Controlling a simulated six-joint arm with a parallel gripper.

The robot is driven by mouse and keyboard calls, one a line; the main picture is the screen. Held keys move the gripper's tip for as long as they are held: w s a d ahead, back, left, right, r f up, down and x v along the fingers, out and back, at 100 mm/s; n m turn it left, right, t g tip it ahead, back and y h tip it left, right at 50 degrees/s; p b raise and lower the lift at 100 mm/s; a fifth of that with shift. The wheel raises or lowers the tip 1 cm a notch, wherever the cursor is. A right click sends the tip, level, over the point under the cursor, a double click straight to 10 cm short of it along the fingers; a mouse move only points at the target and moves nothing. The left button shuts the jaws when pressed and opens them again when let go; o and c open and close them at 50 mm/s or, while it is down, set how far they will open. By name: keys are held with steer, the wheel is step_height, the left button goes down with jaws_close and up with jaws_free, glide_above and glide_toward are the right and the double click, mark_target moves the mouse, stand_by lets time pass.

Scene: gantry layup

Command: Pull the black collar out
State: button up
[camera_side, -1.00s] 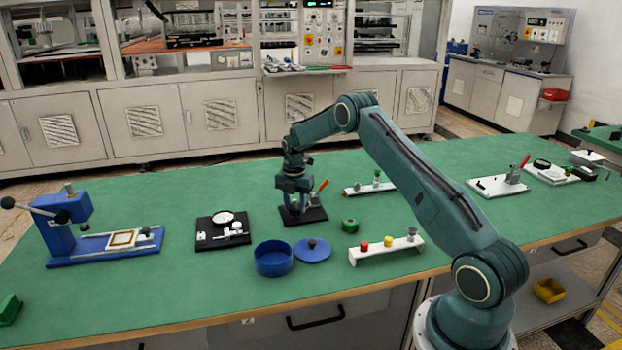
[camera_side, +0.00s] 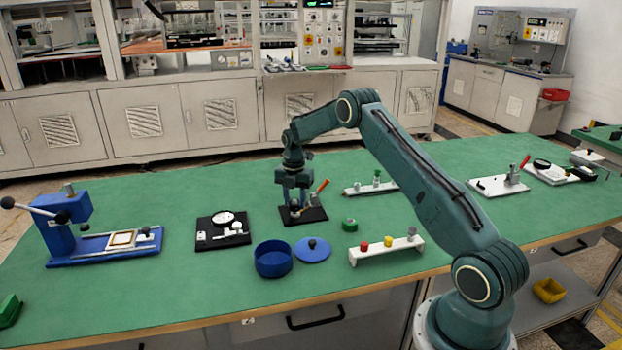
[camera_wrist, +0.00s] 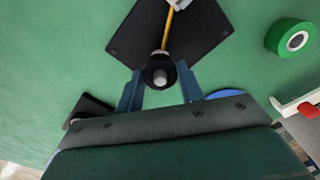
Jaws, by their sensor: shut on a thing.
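The black collar (camera_wrist: 174,67) is a dark ring between the two blue fingers of my gripper (camera_wrist: 159,84) in the wrist view. A grey round pin end shows in its middle. My gripper (camera_side: 295,205) is shut on the collar, above a black base plate (camera_side: 315,214). The plate also shows in the wrist view (camera_wrist: 135,38), with an orange-yellow lever (camera_wrist: 172,28) running to a pale fitting. In the side view the fingers mostly hide the collar. I cannot tell how far it stands from the plate.
A green ring (camera_side: 348,225) lies right of the plate. A blue round box (camera_side: 272,261) and its blue lid (camera_side: 313,251) stand in front. A black plate with a dial (camera_side: 222,244) is to the left, and a white rack (camera_side: 385,251) is to the right.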

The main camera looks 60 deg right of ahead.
steer(key=shift+r, duration=2.5)
stand_by(0.8)
steer(key=shift+r, duration=1.55)
